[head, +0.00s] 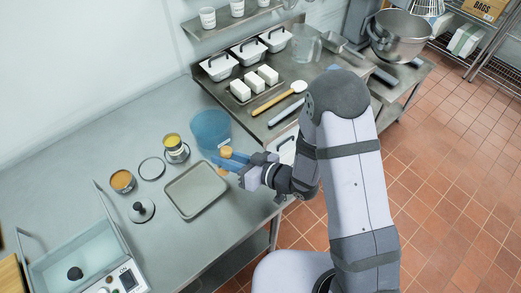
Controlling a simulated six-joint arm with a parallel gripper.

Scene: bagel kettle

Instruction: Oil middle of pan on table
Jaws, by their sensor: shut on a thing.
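The pan (172,200) is a shallow, empty grey rectangular tray lying flat on the steel table (170,245). My gripper (226,159), with blue fingers, is over the pan's upper right side, near the blue tub. It is shut on a tan-topped thing (227,150), probably a brush handle; its lower end is mostly hidden by the fingers, so I cannot tell whether it touches anything. A small metal pot with yellow contents (174,142) stands behind the pan, and a tin with orange-brown contents (122,180) stands to its left. I cannot tell which holds oil.
A blue translucent tub (208,128) stands just behind my gripper. A water-filled cooker (75,255) is at front left. White blocks and utensils crowd the back counter.

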